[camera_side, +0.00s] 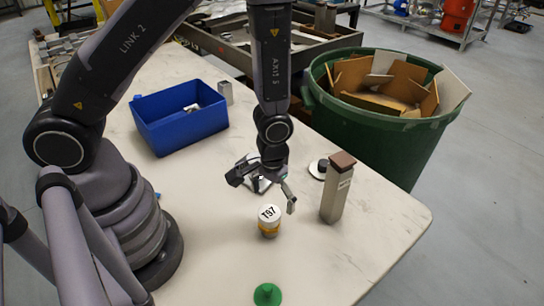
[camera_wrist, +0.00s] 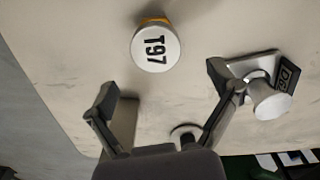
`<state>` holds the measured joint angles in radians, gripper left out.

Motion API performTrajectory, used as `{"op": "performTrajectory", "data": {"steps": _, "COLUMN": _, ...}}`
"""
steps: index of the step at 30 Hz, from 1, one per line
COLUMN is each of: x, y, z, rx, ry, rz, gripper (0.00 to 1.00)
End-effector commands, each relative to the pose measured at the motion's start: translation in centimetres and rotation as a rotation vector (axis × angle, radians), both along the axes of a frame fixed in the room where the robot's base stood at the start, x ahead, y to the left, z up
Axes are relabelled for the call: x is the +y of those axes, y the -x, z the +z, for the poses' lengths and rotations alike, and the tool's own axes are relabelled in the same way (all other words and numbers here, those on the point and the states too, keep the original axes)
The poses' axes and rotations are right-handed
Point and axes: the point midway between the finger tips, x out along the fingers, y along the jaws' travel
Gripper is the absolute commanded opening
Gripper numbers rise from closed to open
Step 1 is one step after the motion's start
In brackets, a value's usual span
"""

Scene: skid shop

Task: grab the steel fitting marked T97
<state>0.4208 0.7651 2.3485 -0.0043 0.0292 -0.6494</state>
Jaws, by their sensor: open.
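The mark T97 shows on the white round top of a small jar-like piece (camera_side: 269,221) with a yellow-orange band, upright on the table; it does not look like plain steel. It also shows in the wrist view (camera_wrist: 154,47), at top centre. My gripper (camera_side: 263,190) is open and empty, above the table and behind the T97 piece in the side view. In the wrist view my gripper's fingers (camera_wrist: 165,92) are spread wide, and the T97 piece lies beyond their tips, apart from them. A grey metal piece with a dark label (camera_wrist: 262,68) lies beside the right finger, its label partly unreadable.
A green knobbed piece (camera_side: 267,294) sits at the front. A blue bin (camera_side: 180,130) stands at back left; a green barrel (camera_side: 375,135) is beyond the table edge.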

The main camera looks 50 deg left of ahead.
Motion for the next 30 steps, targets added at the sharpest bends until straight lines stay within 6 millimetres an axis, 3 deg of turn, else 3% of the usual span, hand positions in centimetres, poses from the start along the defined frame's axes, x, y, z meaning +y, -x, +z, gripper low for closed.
{"op": "performTrajectory", "data": {"steps": 5, "x": 0.0, "y": 0.1, "z": -1.3, "rx": 0.000, "ry": 0.000, "rz": -0.001, "gripper": 0.88}}
{"op": "performTrajectory", "data": {"steps": 15, "x": -0.4, "y": 1.0, "z": -5.8, "rx": 0.000, "ry": 0.000, "rz": 0.000, "gripper": 0.88}}
{"op": "performTrajectory", "data": {"steps": 23, "x": -0.3, "y": 0.9, "z": -6.2, "rx": -0.001, "ry": 0.001, "rz": 0.000, "gripper": 0.88}}
{"op": "performTrajectory", "data": {"steps": 30, "x": -0.3, "y": 0.9, "z": -6.2, "rx": -0.001, "ry": 0.001, "rz": 0.000, "gripper": 0.61}}
